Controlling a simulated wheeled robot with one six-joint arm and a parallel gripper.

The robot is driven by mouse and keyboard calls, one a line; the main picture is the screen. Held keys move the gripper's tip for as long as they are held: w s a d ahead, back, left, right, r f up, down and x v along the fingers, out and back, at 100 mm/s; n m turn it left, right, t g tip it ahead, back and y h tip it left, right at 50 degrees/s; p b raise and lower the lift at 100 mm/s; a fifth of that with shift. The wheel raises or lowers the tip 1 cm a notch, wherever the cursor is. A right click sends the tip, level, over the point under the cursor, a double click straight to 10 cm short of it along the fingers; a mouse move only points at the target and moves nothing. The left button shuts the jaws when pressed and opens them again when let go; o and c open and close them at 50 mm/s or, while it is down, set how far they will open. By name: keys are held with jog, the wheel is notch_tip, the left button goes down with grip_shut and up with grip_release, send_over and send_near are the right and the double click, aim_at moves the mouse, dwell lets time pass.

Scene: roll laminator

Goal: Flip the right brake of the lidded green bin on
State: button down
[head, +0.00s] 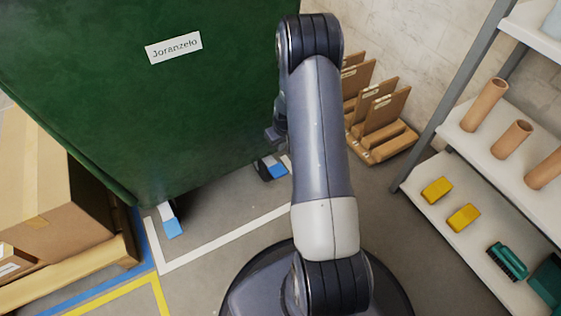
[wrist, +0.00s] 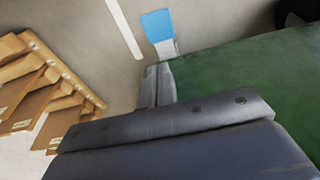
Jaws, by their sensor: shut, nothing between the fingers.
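The green bin (head: 150,110) stands at the upper left of the head view, with a "Joranzelo" label on its side. It also fills the right of the wrist view (wrist: 250,75). Its right brake is a blue pedal (head: 277,170) low at the bin's near right corner, partly hidden by my arm. A blue pedal that looks like the same brake shows at the top of the wrist view (wrist: 158,25). The left brake (head: 172,228) is a similar blue pedal. My gripper (head: 275,133) is shut and empty, above and apart from the right brake, beside the bin. The lid is not clearly seen.
A wooden rack with upright boards (head: 380,110) stands behind my arm. A shelf unit (head: 470,205) with tubes and yellow blocks is at right. Cardboard boxes (head: 50,185) on a pallet are at left. White floor tape (head: 225,240) borders open floor before the bin.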

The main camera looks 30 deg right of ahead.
aim_at(278, 170)
jog(key=b+x, duration=0.1)
jog(key=x, duration=0.3)
jog(key=s+b+x, duration=0.1)
jog(key=b+x, duration=0.1)
jog(key=x, duration=0.2)
jog(key=b+x, duration=0.2)
jog(key=x, duration=0.3)
jog(key=shift+s+a+f, duration=0.1)
jog(key=shift+s+f, duration=0.05)
jog(key=shift+f, duration=0.05)
jog(key=shift+s+f+b, duration=0.1)
jog(key=shift+f+b, duration=0.2)
jog(key=shift+b, duration=0.1)
jog(key=shift+a+f, duration=0.1)
jog(key=shift+f, duration=0.05)
